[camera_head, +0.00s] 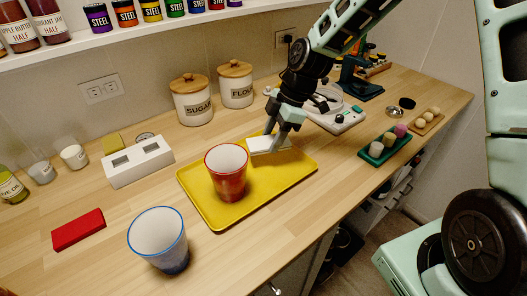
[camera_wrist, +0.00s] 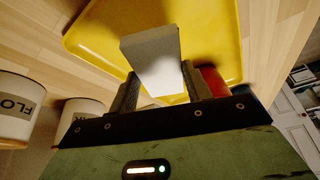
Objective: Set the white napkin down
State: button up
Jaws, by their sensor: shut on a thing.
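The white napkin (camera_wrist: 155,62) is a flat white block between the two fingers of my gripper (camera_wrist: 160,88) in the wrist view. My gripper (camera_head: 277,142) is shut on it. In the head view the napkin (camera_head: 262,145) is at the back right part of the yellow tray (camera_head: 250,197), beside the red cup. I cannot tell whether it touches the tray surface. The fingers hide part of the napkin.
A red cup (camera_head: 228,173) stands on the tray. A blue-rimmed cup (camera_head: 160,240) stands in front of it. Sugar (camera_head: 192,100) and flour (camera_head: 235,85) canisters are behind. A white scale (camera_head: 335,112) is right. A red block (camera_head: 78,230) lies left.

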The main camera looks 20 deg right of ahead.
aim_at(272, 161)
jog(key=shift+f+p, duration=0.3)
jog(key=shift+f, duration=2.4)
jog(key=shift+f, duration=0.2)
jog(key=o, duration=0.9)
jog(key=shift+r, duration=0.2)
